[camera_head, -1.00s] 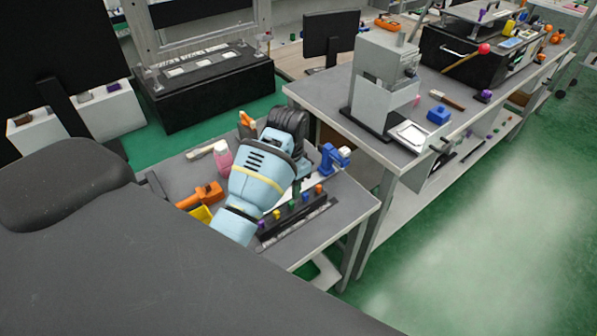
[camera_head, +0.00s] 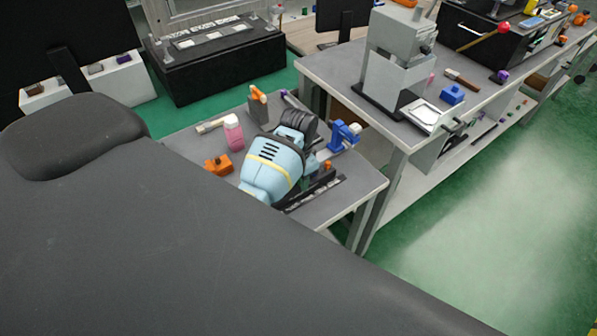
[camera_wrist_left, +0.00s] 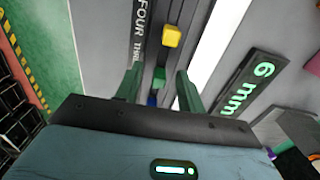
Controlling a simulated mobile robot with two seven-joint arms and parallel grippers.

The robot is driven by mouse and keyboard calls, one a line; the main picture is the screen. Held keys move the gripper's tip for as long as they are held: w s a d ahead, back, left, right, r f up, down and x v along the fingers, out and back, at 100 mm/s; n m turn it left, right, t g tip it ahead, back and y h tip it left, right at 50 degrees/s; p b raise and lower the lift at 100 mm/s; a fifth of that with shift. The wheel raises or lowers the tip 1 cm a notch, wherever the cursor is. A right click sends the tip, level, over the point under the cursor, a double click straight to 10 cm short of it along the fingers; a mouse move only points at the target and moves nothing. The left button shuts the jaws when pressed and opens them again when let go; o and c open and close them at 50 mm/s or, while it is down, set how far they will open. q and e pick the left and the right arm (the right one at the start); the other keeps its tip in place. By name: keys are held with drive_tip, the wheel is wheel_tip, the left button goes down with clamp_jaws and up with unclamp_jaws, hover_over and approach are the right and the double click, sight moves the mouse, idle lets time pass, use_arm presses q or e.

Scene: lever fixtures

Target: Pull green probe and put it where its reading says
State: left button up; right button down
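My left gripper (camera_wrist_left: 159,85) shows in the left wrist view with its two fingers apart over a dark strip (camera_wrist_left: 142,60) with white lettering, where "FOUR" can be read. Between and just beyond the fingers are a small green piece (camera_wrist_left: 159,73) and a dark blue piece (camera_wrist_left: 153,100); neither looks clamped. A yellow knob (camera_wrist_left: 171,36) sits farther along the strip. A dark display (camera_wrist_left: 248,85) to the right reads "6 mm" in green. In the head view my left arm covers most of the rack (camera_head: 316,193); an orange knob (camera_head: 327,166) shows at its end. My right gripper is out of view.
On the small grey table (camera_head: 345,195) stand a pink bottle (camera_head: 233,132), an orange-topped block (camera_head: 258,104), an orange piece (camera_head: 218,166) and a blue fixture (camera_head: 343,136). A taller bench with a grey press (camera_head: 397,62) is close on the right.

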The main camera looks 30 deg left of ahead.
sight(299, 178)
use_arm(q)
drive_tip(key=shift+c, duration=0.5)
clamp_jaws()
drive_tip(key=c, duration=0.7)
unclamp_jaws()
drive_tip(key=shift+r, duration=0.75)
clamp_jaws()
drive_tip(key=shift+r, duration=1.9)
drive_tip(key=shift+r, duration=0.1)
drive_tip(key=shift+r, duration=0.95)
